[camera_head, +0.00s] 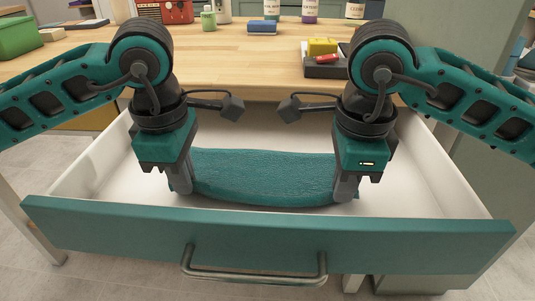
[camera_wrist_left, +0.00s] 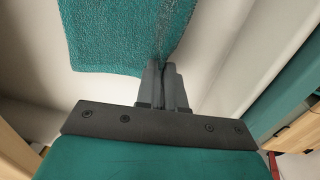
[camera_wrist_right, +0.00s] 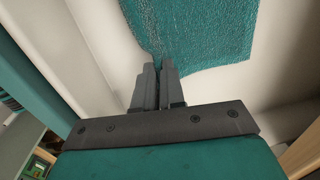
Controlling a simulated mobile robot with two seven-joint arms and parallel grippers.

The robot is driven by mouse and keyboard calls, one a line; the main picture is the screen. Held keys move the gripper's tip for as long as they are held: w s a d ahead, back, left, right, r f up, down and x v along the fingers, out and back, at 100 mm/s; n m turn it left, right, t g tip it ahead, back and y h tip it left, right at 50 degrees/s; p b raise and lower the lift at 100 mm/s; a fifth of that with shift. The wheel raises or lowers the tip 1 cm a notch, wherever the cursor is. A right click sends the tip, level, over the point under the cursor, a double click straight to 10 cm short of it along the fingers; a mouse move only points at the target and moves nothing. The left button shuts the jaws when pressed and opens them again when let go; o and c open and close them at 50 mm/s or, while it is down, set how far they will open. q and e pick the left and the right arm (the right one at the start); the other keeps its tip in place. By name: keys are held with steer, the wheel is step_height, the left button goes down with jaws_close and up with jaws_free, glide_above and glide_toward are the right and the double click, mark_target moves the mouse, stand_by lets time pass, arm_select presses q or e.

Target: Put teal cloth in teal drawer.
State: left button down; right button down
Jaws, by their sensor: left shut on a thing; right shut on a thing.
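The teal cloth (camera_head: 265,175) is stretched between my two grippers inside the open drawer with a teal front (camera_head: 270,240) and white inner walls. My left gripper (camera_head: 183,188) is shut on the cloth's left end, and my right gripper (camera_head: 345,190) is shut on its right end. The cloth also shows in the left wrist view (camera_wrist_left: 115,35) and in the right wrist view (camera_wrist_right: 200,30), pinched at an edge by the closed fingers. I cannot tell whether the cloth's middle touches the drawer floor.
A wooden worktop (camera_head: 240,65) lies behind and above the drawer. On it are a green box (camera_head: 18,37), a blue block (camera_head: 262,27), a dark tray (camera_head: 322,70) with a yellow sponge (camera_head: 322,46), and several bottles. The drawer's metal handle (camera_head: 255,278) faces front.

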arm_select(q)
steer(key=c, duration=1)
jaws_free()
arm_select(e)
steer(key=c, duration=1)
jaws_free()
arm_select(q)
steer(key=s+r, duration=0.6)
steer(key=r, duration=0.3)
arm_select(e)
steer(key=s+r, duration=0.6)
steer(key=r, duration=0.3)
arm_select(q)
steer(key=shift+a, duration=0.1)
